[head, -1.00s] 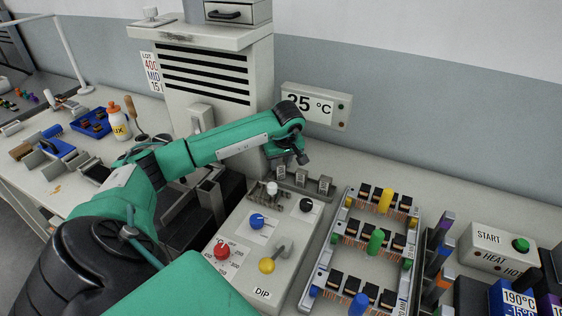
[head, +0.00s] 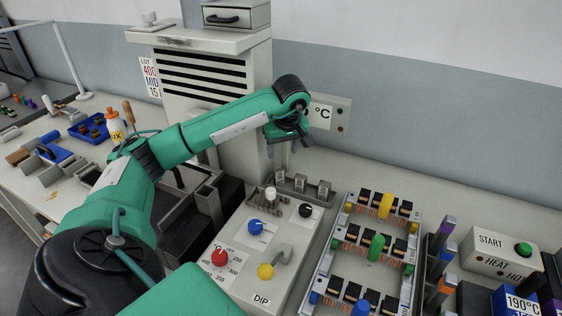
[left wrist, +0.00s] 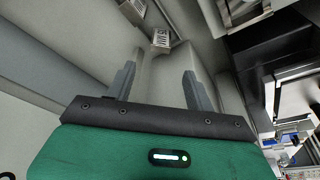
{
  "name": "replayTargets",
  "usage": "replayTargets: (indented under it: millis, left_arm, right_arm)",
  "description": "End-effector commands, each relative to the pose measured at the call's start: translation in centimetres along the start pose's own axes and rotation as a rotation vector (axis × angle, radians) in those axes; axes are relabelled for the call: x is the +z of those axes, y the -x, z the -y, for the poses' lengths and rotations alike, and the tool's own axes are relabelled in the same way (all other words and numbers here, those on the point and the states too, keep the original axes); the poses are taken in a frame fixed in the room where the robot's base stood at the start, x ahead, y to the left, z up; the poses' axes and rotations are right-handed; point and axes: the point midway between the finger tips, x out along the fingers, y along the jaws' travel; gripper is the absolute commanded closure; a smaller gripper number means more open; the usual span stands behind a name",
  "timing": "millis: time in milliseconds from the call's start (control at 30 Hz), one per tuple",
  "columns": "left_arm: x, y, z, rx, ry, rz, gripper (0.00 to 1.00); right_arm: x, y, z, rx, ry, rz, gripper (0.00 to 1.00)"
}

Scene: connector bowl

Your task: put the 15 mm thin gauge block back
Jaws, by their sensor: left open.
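Three small grey blocks with white labels stand in a row behind the control box: a left one (head: 280,177), a middle one (head: 300,182) and a right one (head: 323,189). Their labels are too small to read, so I cannot tell which is the 15 mm thin gauge block. My left gripper (head: 283,146) is above and behind the row, near the cabinet. In the left wrist view the left gripper (left wrist: 158,80) has its fingers apart, with nothing between them. A labelled grey block (left wrist: 160,40) lies beyond the fingertips. My right gripper is not in view.
The control box (head: 240,277) with coloured knobs stands in front of the blocks. A rack (head: 335,263) of coils with coloured pegs is to its right. A start box (head: 495,245) is far right.

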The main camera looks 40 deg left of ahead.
Motion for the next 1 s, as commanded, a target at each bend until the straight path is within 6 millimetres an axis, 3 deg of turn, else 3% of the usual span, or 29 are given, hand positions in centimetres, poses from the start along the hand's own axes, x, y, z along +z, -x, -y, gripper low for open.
replayTargets:
  millis: [100,300,667,1000]
  left_arm:
    - [0.0,1.7,0.0,0.002,0.001,-0.002,0.46]
    - [0.0,3.0,0.0,0.0,0.001,-0.001,0.46]
    - [0.0,3.1,0.0,-0.001,0.001,-0.001,0.46]
    - [0.0,3.1,0.0,-0.001,0.001,-0.001,0.46]
  right_arm:
    - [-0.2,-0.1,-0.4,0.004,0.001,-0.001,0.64]
    - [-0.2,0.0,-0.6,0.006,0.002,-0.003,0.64]
    - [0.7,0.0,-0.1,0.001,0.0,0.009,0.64]
    - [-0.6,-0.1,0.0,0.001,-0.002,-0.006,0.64]
